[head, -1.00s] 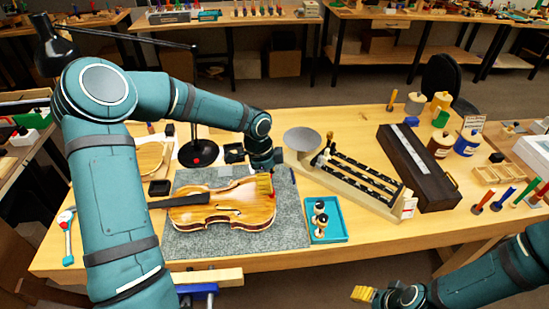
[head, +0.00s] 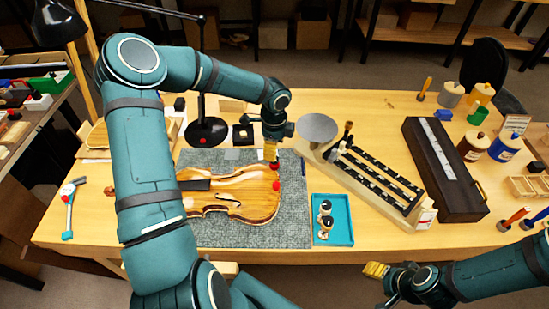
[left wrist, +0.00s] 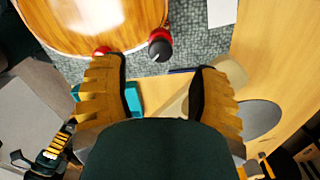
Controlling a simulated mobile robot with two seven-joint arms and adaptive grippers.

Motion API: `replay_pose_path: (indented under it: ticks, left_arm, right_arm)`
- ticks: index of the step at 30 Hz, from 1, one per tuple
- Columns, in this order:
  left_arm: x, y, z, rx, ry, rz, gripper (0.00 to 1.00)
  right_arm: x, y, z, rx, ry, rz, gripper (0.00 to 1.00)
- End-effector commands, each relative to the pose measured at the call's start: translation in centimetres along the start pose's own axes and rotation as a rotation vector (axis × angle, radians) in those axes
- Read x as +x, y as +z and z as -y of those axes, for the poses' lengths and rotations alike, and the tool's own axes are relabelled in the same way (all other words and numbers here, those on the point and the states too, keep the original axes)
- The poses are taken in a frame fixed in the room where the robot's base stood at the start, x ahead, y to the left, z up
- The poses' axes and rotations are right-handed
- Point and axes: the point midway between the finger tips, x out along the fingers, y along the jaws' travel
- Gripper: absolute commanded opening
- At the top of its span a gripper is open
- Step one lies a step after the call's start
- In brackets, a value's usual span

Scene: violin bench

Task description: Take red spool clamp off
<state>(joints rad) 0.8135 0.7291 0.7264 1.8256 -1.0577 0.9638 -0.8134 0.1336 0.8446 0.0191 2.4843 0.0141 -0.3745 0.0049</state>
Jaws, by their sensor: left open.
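The violin (head: 235,200) lies on the grey mat (head: 295,232). Two red spool clamps are at its right end: one red spool clamp (head: 276,186) near the edge and another (head: 274,166) just behind it. In the left wrist view, a red spool clamp with a dark knob (left wrist: 160,45) stands at the violin's rim, ahead of the gap between my fingers. A second bit of red (left wrist: 101,51) is partly hidden by a finger. My left gripper (left wrist: 160,80) is open, close to the clamps, with nothing between its fingers. My right gripper (head: 376,270) is beyond the bench's front edge; its opening is unclear.
A blue tray (head: 345,207) holding black-and-white spool clamps stands right of the mat. The rack with a round grey plate (head: 318,127) is behind it. A black lamp base (head: 206,131) stands behind the violin. A dark long case (head: 445,165) lies at right.

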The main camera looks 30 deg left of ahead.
Motion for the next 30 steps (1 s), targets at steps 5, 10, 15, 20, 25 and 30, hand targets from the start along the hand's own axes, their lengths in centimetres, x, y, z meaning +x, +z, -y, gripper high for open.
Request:
replay_pose_path:
  ticks: [5,10,15,20,25,30]
  left_arm:
    - [3.1,0.0,-0.1,-0.001,0.002,-0.001,0.61]
    - [4.7,0.0,0.0,0.0,0.001,-0.001,0.61]
    - [5.1,0.0,0.0,-0.001,-0.001,0.001,0.61]
    - [5.1,0.0,0.0,-0.001,-0.001,0.001,0.61]
    - [5.1,0.0,0.0,-0.001,0.0,0.001,0.25]
    - [5.1,0.0,0.0,-0.001,0.0,0.001,0.0]
  right_arm:
    - [0.4,0.0,-0.1,0.0,0.001,0.0,0.59]
    - [0.5,0.1,-0.2,0.0,0.001,0.0,0.59]
    - [0.6,0.1,-0.2,0.0,0.001,0.0,0.59]
    - [0.6,0.1,-0.2,0.0,0.001,0.0,0.59]
    - [0.6,0.1,-0.2,0.0,0.001,0.0,0.59]
    - [0.6,0.1,-0.2,0.0,0.001,0.0,0.59]
